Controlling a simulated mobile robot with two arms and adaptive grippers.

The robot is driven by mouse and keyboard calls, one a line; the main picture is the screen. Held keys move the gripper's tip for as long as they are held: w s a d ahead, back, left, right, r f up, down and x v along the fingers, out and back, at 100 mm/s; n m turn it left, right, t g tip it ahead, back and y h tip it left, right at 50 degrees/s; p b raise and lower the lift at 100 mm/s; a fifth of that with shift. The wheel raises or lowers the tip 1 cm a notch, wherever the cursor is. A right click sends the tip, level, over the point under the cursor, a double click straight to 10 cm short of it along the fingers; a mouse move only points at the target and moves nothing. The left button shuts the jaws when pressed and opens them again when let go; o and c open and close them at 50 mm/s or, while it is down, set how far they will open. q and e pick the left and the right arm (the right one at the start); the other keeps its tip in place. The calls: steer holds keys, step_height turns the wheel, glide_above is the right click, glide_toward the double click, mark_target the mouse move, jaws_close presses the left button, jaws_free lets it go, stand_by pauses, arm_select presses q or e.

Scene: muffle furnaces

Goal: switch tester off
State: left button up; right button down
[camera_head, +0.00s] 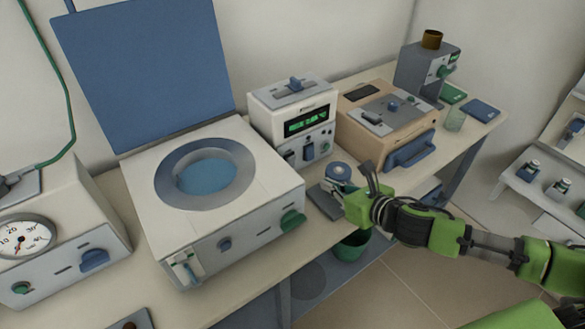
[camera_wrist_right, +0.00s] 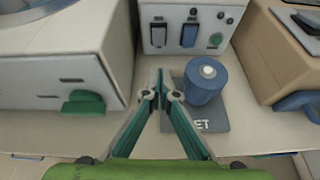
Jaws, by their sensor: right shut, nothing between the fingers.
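A white boxy instrument with a green lit display (camera_head: 308,123) stands against the wall; I take it to be the tester. I cannot tell the switches' position. My right gripper (camera_head: 368,179) is in front of the instrument, apart from it. In the right wrist view its fingertips (camera_wrist_right: 161,86) meet, shut and empty, just left of a blue cylinder (camera_wrist_right: 203,84) on a grey pad (camera_wrist_right: 222,118). My left gripper is not in view.
A large white unit (camera_head: 140,205) with a raised blue lid (camera_head: 150,70) stands left of the instrument. A tan box (camera_head: 395,140) with a blue handle stands to the right. A green bin (camera_head: 350,246) sits below the bench edge. A gauge box (camera_head: 50,240) is far left.

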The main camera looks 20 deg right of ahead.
steer(key=shift+s+r+n, duration=0.1)
steer(key=shift+r+n, duration=0.05)
steer(key=shift+n, duration=0.35)
steer(key=p, duration=0.2)
glide_toward(292, 162)
steer(key=f, duration=0.1)
steer(key=w+f, duration=0.1)
steer(key=f, duration=0.1)
steer(key=shift+w+a, duration=0.2)
steer(key=shift+w, duration=0.05)
steer(key=shift+w+a+r+p, duration=0.1)
steer(key=shift+w+a+p, duration=0.1)
steer(key=shift+w, duration=0.4)
steer(key=shift+w+a+r+p, duration=0.1)
steer(key=shift+w+a+p, duration=0.1)
steer(key=shift+w, duration=0.4)
steer(key=shift+w+a+f, duration=0.1)
steer(key=shift+w+a, duration=0.2)
steer(key=shift+w, duration=0.45)
